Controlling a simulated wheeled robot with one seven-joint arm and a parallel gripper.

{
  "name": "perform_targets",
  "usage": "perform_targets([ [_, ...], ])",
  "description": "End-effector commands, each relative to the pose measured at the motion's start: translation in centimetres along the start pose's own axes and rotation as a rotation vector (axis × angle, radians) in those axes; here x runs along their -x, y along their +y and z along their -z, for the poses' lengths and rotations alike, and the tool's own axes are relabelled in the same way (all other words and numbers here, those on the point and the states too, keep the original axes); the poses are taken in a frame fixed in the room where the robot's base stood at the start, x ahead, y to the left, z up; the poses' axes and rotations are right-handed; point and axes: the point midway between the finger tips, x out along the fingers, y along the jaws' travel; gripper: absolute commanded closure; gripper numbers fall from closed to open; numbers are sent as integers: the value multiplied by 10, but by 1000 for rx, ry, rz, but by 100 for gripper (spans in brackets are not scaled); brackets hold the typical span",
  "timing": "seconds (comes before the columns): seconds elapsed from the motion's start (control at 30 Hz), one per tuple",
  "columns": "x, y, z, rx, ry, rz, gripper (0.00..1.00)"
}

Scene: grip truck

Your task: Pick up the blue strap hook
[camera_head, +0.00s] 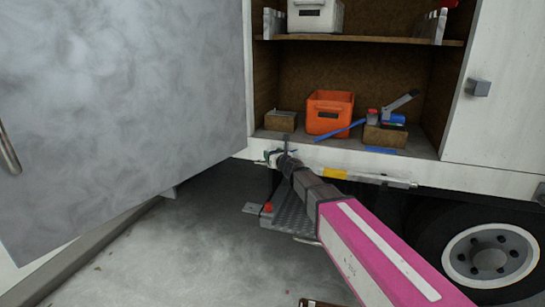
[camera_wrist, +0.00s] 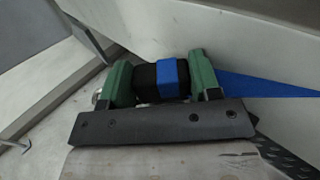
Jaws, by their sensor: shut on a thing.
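In the wrist view my gripper (camera_wrist: 161,80) has its two green fingers closed on the blue strap hook (camera_wrist: 168,78), seen as a blue band around a black piece. A flat blue strap (camera_wrist: 268,88) runs off to the right behind the right finger. In the head view my gripper (camera_head: 279,157) is at the front lower edge of the open truck compartment, small and partly hidden by my arm. The hook's tip cannot be made out there. A blue strap (camera_head: 341,131) slants across the compartment floor, in front of the orange crate.
The orange crate (camera_head: 330,112) stands inside the compartment. A wooden block (camera_head: 385,136) with a blue and grey ratchet (camera_head: 396,118) is to its right, a small box (camera_head: 280,121) to its left. The grey door (camera_head: 120,100) stands open at left; a wheel (camera_head: 490,252) is lower right.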

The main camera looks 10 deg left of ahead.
Motion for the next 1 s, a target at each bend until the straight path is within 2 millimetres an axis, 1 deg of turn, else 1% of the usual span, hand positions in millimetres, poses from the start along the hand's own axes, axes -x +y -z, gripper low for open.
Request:
perform_targets([
  [0.23, 1, 0, -17, 2, -1, 0, 73],
  [0.43, 3, 0, -42, 3, -2, 0, 73],
  [0.5, 11, 18, -50, 1, -2, -4, 73],
  [0.57, 16, 30, -57, 1, -2, -2, 73],
  [0.6, 19, 39, -62, 1, -2, -4, 73],
  [0.73, 29, 67, -80, 4, -2, -4, 73],
  [0.9, 36, 88, -93, 3, -1, -2, 73],
  [1.0, 39, 96, -98, 2, -1, -1, 73],
])
